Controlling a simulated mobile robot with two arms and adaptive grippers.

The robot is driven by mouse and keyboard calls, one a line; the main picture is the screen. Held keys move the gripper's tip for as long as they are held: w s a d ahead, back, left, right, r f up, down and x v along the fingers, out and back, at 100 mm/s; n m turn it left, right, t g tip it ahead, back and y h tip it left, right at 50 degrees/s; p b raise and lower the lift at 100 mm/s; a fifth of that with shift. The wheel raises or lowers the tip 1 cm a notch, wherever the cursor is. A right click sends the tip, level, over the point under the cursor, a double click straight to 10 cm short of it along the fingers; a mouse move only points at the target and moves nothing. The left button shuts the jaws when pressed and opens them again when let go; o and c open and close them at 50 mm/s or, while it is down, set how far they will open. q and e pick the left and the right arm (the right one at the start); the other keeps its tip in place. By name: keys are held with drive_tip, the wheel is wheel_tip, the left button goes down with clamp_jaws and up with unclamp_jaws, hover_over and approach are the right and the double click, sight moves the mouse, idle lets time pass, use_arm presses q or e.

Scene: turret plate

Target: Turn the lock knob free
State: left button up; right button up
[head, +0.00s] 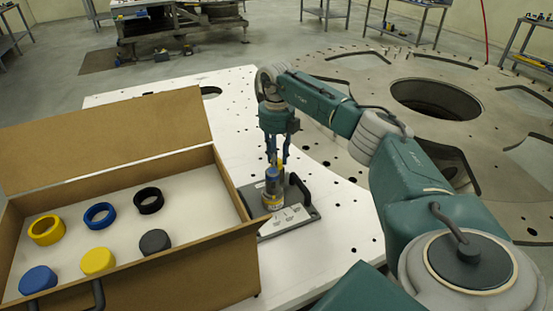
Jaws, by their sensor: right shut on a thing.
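The lock knob (272,174) is a small blue-topped piece on an upright, yellowish and grey cylindrical body (273,195). This stands on a dark grey base plate (308,207) with a black handle and a pale label, lying on the white plate. My right gripper (273,161) points straight down from above, its fingers shut around the top of the knob. The fingers hide part of the knob, and its turned angle cannot be told. My left gripper is not in view.
An open brown box (208,268) at the left holds yellow, blue and black rings and caps. Its raised lid (100,140) leans behind it. The white perforated plate (335,240) is clear to the right of the base plate. A large round metal turret plate (470,145) lies beyond.

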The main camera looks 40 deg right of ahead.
drive_tip(key=n, duration=0.5)
drive_tip(key=shift+w+r, duration=0.1)
drive_tip(key=shift+n, duration=2.5)
drive_tip(key=o, duration=1.1)
drive_tip(key=shift+o, duration=0.2)
drive_tip(key=shift+r, duration=0.1)
wheel_tip(320, 180, up, 12)
